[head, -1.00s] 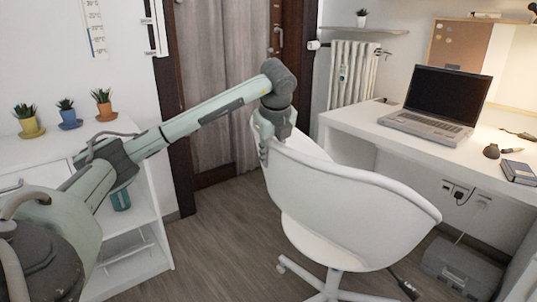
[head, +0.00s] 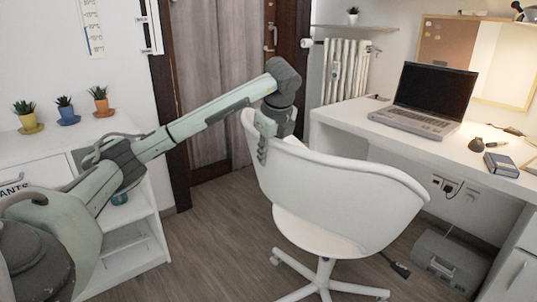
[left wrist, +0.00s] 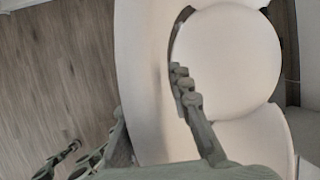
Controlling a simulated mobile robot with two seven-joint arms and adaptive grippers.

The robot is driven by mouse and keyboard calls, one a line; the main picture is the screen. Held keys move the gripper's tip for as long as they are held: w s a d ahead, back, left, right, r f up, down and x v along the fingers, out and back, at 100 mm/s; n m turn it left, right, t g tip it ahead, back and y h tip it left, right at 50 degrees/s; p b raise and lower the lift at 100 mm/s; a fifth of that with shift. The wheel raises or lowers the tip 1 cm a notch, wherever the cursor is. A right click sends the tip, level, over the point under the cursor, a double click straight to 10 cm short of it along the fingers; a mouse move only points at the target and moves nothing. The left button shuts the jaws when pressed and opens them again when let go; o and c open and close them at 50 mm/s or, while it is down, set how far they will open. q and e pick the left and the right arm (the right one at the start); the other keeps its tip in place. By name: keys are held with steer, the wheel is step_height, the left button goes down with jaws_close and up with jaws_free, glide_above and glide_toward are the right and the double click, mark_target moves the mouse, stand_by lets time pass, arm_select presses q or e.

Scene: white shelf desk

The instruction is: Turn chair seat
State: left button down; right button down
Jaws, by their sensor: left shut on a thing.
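The white swivel chair (head: 345,190) stands in the middle of the head view, with the outside of its curved back towards me. Its round seat (left wrist: 228,55) shows in the left wrist view. My left gripper (head: 263,140) is at the left end of the chair's shell and shut on its rim. In the left wrist view my left gripper (left wrist: 135,125) has one finger on the inner side of the shell wall, over the seat. Its other finger is on the outer side, above the floor. My right gripper is not in view.
A white desk (head: 345,118) with a laptop (head: 425,105) stands right of the chair. A grey box (head: 450,262) lies under it. A white shelf unit (head: 145,215) with potted plants is at the left, below my arm. Wooden floor (head: 215,240) is free between shelf and chair.

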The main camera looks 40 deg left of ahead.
mark_target(274, 140)
arm_select(q)
steer(key=shift+s+a, duration=0.1)
steer(key=c, duration=1.3)
jaws_free()
steer(key=shift+c, duration=0.2)
steer(key=v, duration=1.2)
